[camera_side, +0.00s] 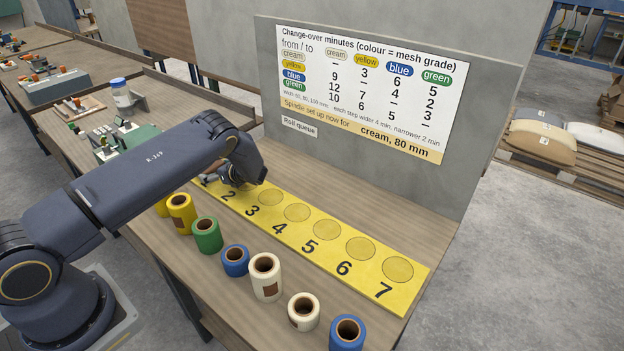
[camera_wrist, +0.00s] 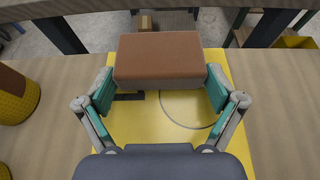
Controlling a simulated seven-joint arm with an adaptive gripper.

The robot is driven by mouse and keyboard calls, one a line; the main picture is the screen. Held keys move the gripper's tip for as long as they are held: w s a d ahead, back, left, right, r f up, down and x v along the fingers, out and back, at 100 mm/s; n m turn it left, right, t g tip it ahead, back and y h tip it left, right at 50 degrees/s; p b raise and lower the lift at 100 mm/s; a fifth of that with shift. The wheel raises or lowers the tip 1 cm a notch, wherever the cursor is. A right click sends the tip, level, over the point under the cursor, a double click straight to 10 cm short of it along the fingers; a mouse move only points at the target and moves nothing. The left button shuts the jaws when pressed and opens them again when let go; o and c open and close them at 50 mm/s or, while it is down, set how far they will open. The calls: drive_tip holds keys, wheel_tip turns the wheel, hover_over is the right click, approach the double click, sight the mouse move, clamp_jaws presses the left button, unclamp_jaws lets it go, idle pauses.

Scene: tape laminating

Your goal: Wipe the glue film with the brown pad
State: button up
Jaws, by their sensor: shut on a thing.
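The brown pad (camera_wrist: 158,55) is a block with a brown top and a paler front face. My gripper (camera_wrist: 160,88) is shut on it, with a teal fingertip at each side. The pad is over the yellow numbered board (camera_wrist: 130,122), which also lies on the table in the side view (camera_side: 320,262). I cannot tell whether the pad touches it. In the side view my gripper (camera_side: 238,176) is low over the board's far left end, near numbers 1 and 2, and my arm hides much of it. I cannot make out a glue film in either view.
A row of rolls stands in front of the board: yellow (camera_side: 181,213), green (camera_side: 207,235), blue (camera_side: 235,260), cream (camera_side: 265,277), and others. A grey panel (camera_side: 360,160) with a change-over chart (camera_side: 365,95) stands behind.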

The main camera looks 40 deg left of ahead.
drive_tip(key=shift+a, duration=0.85)
drive_tip(key=shift+d+r, duration=0.1)
drive_tip(key=shift+r, duration=3.95)
drive_tip(key=shift+s, duration=0.1)
